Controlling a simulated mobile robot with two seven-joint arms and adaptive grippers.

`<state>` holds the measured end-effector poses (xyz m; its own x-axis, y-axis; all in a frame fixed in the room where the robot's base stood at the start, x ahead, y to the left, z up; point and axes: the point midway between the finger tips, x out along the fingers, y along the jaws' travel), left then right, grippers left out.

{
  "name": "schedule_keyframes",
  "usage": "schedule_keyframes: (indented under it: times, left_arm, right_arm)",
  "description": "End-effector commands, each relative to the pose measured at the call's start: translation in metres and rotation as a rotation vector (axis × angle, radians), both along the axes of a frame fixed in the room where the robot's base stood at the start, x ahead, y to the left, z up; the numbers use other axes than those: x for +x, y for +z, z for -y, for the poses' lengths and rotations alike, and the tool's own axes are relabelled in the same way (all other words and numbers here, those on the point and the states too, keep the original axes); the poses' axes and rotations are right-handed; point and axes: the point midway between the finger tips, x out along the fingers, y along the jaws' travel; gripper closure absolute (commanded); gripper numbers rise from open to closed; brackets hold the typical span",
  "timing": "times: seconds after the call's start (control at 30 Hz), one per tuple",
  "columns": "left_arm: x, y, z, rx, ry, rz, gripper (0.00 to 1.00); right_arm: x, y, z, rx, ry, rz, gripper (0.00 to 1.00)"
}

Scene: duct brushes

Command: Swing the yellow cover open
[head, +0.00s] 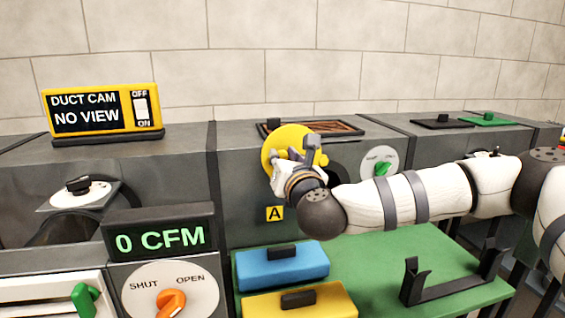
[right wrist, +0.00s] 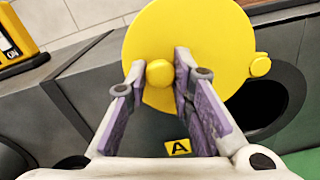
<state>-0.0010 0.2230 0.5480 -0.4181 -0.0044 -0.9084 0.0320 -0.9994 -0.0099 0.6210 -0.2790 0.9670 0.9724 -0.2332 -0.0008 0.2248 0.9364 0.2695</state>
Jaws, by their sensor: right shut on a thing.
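The yellow cover (head: 284,135) is a round disc at the front of the grey duct, partly hidden behind my right gripper (head: 293,158) in the head view. In the right wrist view the cover (right wrist: 198,40) has a round knob (right wrist: 159,73) and a small yellow stud (right wrist: 260,66) at its right edge. My right gripper (right wrist: 170,72) is shut on the knob, with a finger on each side. A dark round opening (right wrist: 277,105) shows to the lower right of the disc, part of it uncovered. My left gripper is not in view.
A yellow A label (head: 274,214) is on the duct below. A blue box (head: 300,268) and a yellow box (head: 325,303) lie on the green surface (head: 385,260) beside a black bracket (head: 450,283). An orange-knobbed dial (head: 140,290) and a 0 CFM display (head: 160,241) stand left.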

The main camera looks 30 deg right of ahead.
Motion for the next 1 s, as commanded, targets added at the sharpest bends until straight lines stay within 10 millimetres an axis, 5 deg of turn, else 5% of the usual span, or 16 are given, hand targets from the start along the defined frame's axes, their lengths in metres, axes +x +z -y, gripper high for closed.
schedule_keyframes:
  times: [0.37, 0.4, 0.47, 0.8, 1.0]
  left_arm:
    - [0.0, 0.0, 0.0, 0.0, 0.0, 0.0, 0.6]
    - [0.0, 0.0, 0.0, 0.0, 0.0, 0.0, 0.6]
    - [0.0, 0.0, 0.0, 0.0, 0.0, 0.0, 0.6]
    - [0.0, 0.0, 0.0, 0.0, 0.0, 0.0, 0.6]
    - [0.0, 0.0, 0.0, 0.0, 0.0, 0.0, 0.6]
  right_arm:
    - [0.0, 0.003, 0.001, 0.006, -0.003, 0.006, 1.0]
    - [0.0, 0.003, 0.001, 0.005, -0.003, 0.006, 0.72]
    - [0.0, 0.003, 0.001, 0.005, -0.003, 0.006, 0.58]
    - [-0.003, 0.001, -0.001, 0.005, 0.0, 0.002, 0.57]
    - [-0.046, 0.001, -0.012, 0.004, 0.003, 0.001, 0.57]
